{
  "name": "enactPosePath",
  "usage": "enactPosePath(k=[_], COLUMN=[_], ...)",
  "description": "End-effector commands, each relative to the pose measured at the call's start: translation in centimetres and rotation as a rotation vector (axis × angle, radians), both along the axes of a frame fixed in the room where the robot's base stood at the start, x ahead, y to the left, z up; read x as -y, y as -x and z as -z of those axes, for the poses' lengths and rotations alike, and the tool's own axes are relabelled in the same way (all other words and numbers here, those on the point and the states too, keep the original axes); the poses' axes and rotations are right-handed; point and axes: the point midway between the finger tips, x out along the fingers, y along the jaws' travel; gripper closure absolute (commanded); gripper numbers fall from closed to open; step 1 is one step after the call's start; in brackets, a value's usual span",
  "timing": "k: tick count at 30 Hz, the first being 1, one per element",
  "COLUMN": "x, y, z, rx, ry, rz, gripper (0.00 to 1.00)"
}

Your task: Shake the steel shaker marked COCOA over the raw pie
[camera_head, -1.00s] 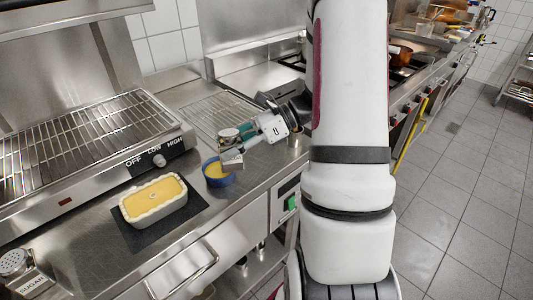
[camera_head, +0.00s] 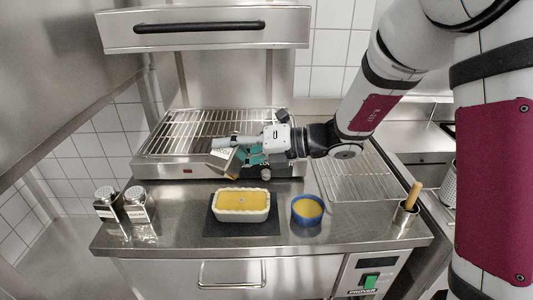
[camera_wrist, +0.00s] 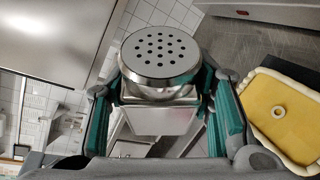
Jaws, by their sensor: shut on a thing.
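My gripper (camera_head: 238,158) is shut on a steel shaker (camera_head: 221,161), held in the air above and behind the raw pie, in front of the grill. In the wrist view the shaker (camera_wrist: 158,112) sits between the teal fingers, its round perforated lid towards the camera. It looks tilted in the head view. Its label is hidden, so I cannot read the marking. The raw pie (camera_head: 240,213), pale-rimmed with a yellow filling and a small ring in the middle, lies on a dark mat (camera_head: 215,230). It also shows at the right of the wrist view (camera_wrist: 280,105).
Two more steel shakers, one outer (camera_head: 106,206) and one inner (camera_head: 139,207), stand at the counter's left. A blue bowl (camera_head: 307,220) stands right of the pie. The grill (camera_head: 165,160) is behind; a pot with a wooden handle (camera_head: 406,214) stands at right.

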Motion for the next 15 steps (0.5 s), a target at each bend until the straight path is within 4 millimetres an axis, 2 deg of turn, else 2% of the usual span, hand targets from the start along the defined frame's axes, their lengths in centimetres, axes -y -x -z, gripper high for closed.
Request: enactPosePath(k=[5, 15], x=[-0.8, -0.9], y=[0.1, 0.3], z=[0.3, 2.4], rx=[-0.063, -0.377], ry=[-0.041, -0.237], rz=[-0.002, -0.003], gripper=[0.85, 0.85])
